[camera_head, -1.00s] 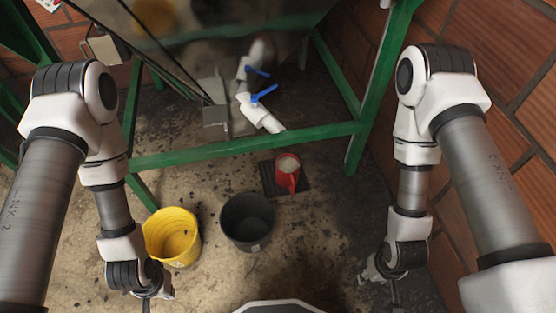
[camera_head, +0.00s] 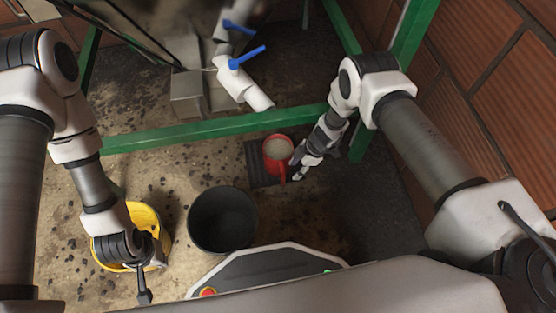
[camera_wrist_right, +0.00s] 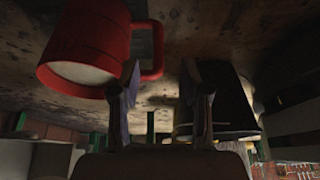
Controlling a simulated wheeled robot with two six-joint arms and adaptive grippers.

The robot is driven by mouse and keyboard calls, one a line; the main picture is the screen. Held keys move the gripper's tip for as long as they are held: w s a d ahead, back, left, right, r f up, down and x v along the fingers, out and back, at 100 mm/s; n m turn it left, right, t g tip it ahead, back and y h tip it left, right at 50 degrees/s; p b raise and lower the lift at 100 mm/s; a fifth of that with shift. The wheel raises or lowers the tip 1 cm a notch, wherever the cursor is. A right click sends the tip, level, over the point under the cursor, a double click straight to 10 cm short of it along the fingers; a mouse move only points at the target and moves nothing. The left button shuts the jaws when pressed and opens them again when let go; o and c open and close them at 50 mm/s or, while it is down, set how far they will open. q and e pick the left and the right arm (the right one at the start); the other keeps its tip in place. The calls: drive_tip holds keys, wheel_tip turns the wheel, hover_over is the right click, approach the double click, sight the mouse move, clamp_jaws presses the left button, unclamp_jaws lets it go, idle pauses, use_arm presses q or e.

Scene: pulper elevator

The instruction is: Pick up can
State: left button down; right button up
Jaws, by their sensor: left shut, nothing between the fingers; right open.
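The red can (camera_head: 271,143), a mug-like vessel with a side handle and pale contents, stands upright on a dark floor grate below the white pipe. In the right wrist view the can (camera_wrist_right: 92,35) is at upper left. Its handle (camera_wrist_right: 157,45) shows just beyond and to the right of the left-hand finger. My right gripper (camera_head: 301,167) is open beside the can's right side, close to the handle. Its two fingers (camera_wrist_right: 160,95) frame the right wrist view, with nothing gripped between them; whether one touches the can is unclear. My left gripper (camera_head: 145,292) is shut and empty, in front of the yellow bucket.
A black bucket (camera_head: 205,246) stands left of and nearer than the can. A yellow bucket (camera_head: 148,217) is partly hidden by my left arm. A green frame bar (camera_head: 215,130) runs behind the can. The white pipe (camera_head: 240,85) has blue valve handles. A brick wall (camera_head: 490,110) bounds the right.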

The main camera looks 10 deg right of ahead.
sight(283, 180)
drive_tip(key=b+x, duration=0.8)
drive_tip(key=x, duration=0.3)
drive_tip(key=shift+w+a, duration=0.1)
drive_tip(key=shift+w, duration=0.1)
drive_tip(key=shift+r, duration=0.2)
clamp_jaws()
